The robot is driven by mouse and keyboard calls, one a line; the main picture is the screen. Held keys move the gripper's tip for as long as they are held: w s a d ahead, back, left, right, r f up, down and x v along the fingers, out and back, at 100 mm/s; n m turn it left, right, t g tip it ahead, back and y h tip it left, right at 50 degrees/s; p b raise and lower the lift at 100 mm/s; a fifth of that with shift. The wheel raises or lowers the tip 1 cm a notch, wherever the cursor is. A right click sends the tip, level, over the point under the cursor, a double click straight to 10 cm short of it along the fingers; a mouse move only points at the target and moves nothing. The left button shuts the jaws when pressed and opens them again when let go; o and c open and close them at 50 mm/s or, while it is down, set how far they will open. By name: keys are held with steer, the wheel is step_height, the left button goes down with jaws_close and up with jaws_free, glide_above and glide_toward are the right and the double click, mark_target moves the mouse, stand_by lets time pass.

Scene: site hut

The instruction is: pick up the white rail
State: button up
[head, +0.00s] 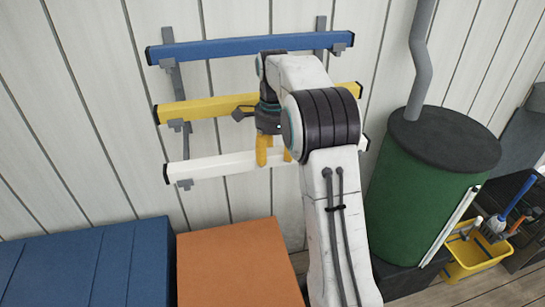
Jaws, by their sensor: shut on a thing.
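The white rail (212,166) lies level along the lowest grey hooks of a wall rack, with a black cap at its left end. My gripper (274,152) points down with its yellow fingers at the middle of the white rail, and it is shut on it. The left end of the rail still sits at its grey hook (184,184). My arm hides much of the rail's right part, so its right support cannot be seen clearly.
A yellow rail (205,107) and a blue rail (215,49) hang above on the same rack. A blue chest (85,270) and an orange box (235,265) stand below. A green stove-like drum (420,190) with a grey pipe (420,65) stands right, near a yellow bucket (475,258).

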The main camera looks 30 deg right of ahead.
mark_target(273, 153)
steer(key=shift+c, duration=0.8)
steer(key=shift+r, duration=0.15)
steer(key=shift+r, duration=0.45)
step_height(273, 153, up, 3)
steer(key=shift+w+r+p, duration=0.1)
steer(key=shift+r+p, duration=0.1)
steer(key=shift+p, duration=0.2)
steer(key=s+d+r, duration=0.1)
steer(key=s+r, duration=0.1)
steer(key=s, duration=0.1)
steer(key=s+d+r+b, duration=0.1)
steer(key=s+d+r, duration=0.1)
steer(key=s, duration=0.2)
steer(key=s+d+r, duration=0.2)
steer(key=s, duration=0.1)
steer(key=shift+s+r+b, duration=0.25)
steer(key=shift+s+b, duration=0.1)
